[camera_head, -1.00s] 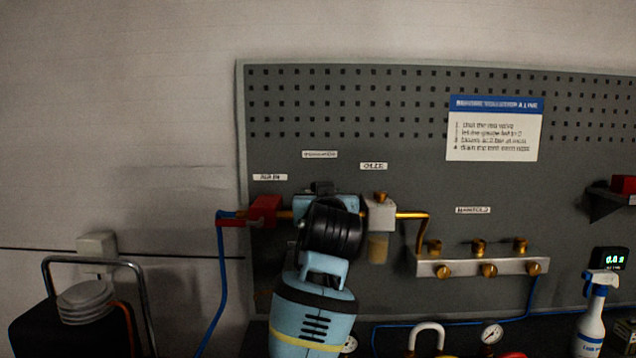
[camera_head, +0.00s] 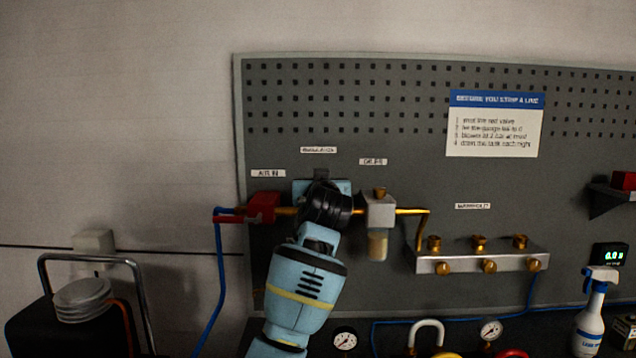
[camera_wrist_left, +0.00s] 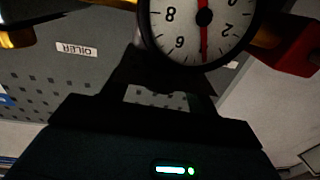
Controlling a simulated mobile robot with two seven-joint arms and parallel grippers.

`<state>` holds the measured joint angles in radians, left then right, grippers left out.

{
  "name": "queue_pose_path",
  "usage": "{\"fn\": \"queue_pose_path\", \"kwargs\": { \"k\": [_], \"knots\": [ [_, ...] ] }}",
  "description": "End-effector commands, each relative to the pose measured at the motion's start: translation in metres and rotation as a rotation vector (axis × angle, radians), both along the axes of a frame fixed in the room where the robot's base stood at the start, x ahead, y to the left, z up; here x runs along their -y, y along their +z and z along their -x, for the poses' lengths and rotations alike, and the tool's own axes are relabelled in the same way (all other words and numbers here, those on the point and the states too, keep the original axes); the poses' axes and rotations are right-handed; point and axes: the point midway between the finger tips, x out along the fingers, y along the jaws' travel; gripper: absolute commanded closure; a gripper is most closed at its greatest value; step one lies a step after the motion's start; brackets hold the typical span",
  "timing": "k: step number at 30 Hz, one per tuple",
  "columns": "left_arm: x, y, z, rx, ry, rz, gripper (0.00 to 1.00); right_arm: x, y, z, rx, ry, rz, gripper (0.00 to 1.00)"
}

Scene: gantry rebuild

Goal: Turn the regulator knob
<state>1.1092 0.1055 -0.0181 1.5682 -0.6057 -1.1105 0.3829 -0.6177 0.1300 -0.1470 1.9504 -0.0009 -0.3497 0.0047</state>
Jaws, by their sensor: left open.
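The regulator is mostly hidden behind my left wrist in the head view, under its small label (camera_head: 318,149). Its round white gauge (camera_wrist_left: 203,22) with a red needle shows large at the top of the left wrist view. I cannot make out the knob clearly. My left arm reaches up to the regulator from below. My left gripper (camera_wrist_left: 168,82) appears dark in the wrist view, its fingers open just below the gauge in the picture; contact cannot be told. My right gripper is out of view.
A red valve (camera_head: 262,206) is close left of the regulator, an oiler (camera_head: 379,212) close right. A brass pipe leads to a manifold (camera_head: 482,264).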

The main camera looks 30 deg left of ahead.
Motion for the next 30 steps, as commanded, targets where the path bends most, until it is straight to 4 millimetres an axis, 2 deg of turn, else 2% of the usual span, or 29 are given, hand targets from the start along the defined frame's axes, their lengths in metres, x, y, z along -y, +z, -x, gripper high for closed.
{"fn": "queue_pose_path", "kwargs": {
  "k": [6, 14, 24, 30],
  "knots": [
    [-0.0063, 0.0006, -0.0078, 0.001, 0.000, 0.001, 0.41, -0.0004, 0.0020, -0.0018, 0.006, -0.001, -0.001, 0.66],
    [-0.0067, 0.0000, -0.0085, 0.001, 0.000, 0.001, 0.41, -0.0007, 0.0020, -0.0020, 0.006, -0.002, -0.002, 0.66],
    [-0.0065, 0.0001, -0.0082, 0.001, 0.000, 0.001, 0.84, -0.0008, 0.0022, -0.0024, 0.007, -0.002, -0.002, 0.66],
    [-0.0068, 0.0001, -0.0081, 0.001, -0.008, 0.001, 0.85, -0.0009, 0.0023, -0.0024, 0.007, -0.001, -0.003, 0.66]
  ]
}}
